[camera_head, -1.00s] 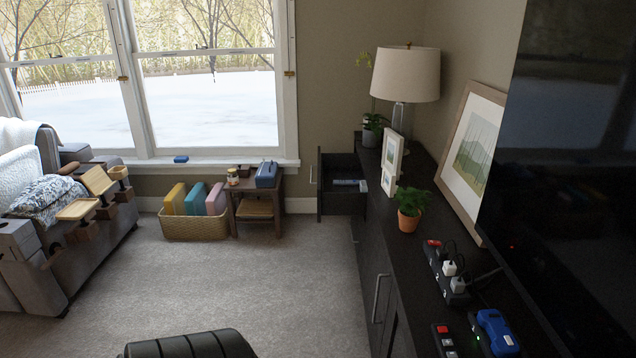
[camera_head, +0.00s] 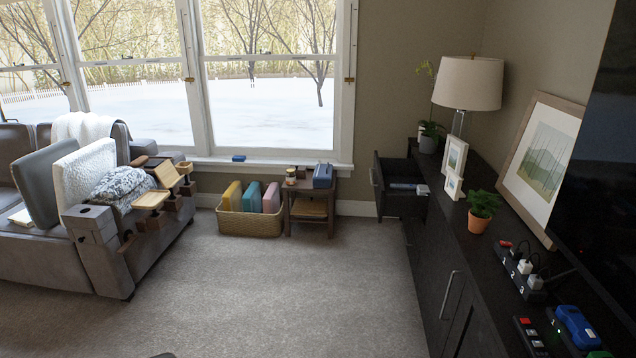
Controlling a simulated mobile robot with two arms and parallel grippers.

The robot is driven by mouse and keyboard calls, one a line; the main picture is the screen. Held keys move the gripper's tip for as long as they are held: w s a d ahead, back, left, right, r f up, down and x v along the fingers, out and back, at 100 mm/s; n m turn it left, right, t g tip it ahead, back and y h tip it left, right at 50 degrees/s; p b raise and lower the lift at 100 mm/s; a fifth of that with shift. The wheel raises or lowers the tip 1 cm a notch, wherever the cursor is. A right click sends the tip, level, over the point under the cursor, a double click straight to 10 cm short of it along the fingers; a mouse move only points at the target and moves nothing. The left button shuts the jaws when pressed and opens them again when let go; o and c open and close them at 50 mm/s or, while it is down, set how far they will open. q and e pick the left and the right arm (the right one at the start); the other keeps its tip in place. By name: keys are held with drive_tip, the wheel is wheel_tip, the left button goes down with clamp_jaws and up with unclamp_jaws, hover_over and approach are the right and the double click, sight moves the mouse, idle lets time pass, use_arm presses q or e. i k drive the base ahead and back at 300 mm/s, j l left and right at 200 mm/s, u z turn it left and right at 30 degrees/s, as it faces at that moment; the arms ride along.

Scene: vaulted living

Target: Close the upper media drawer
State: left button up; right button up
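The upper media drawer (camera_head: 378,188) is pulled out from the far end of the long dark media cabinet (camera_head: 442,238). Its dark front faces left, with a handle on it, and a pale item (camera_head: 408,187) shows inside or at its opening. Neither of my grippers is in view, and nothing touches the drawer. A cabinet door with a long metal handle (camera_head: 449,295) is nearer to me and looks shut.
Open carpet (camera_head: 300,280) lies between me and the drawer. A small side table (camera_head: 310,209) and a wicker basket (camera_head: 248,222) stand left of it. A lamp (camera_head: 468,85), a potted plant (camera_head: 481,212) and a power strip (camera_head: 520,268) sit on the cabinet. A grey sofa (camera_head: 100,262) is at left.

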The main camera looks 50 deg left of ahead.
sight(392, 203)
drive_tip(key=i+j+u, duration=0.3)
drive_tip(key=j+u, duration=0.2)
drive_tip(key=i+j+u, duration=0.45)
drive_tip(key=i+j, duration=0.75)
drive_tip(key=i, duration=0.2)
drive_tip(key=i+j+z, duration=0.15)
drive_tip(key=i, duration=0.25)
drive_tip(key=i+j+z, duration=0.15)
drive_tip(key=i, duration=0.25)
drive_tip(key=i+j+z, duration=0.1)
drive_tip(key=i+j, duration=0.2)
drive_tip(key=i, duration=0.1)
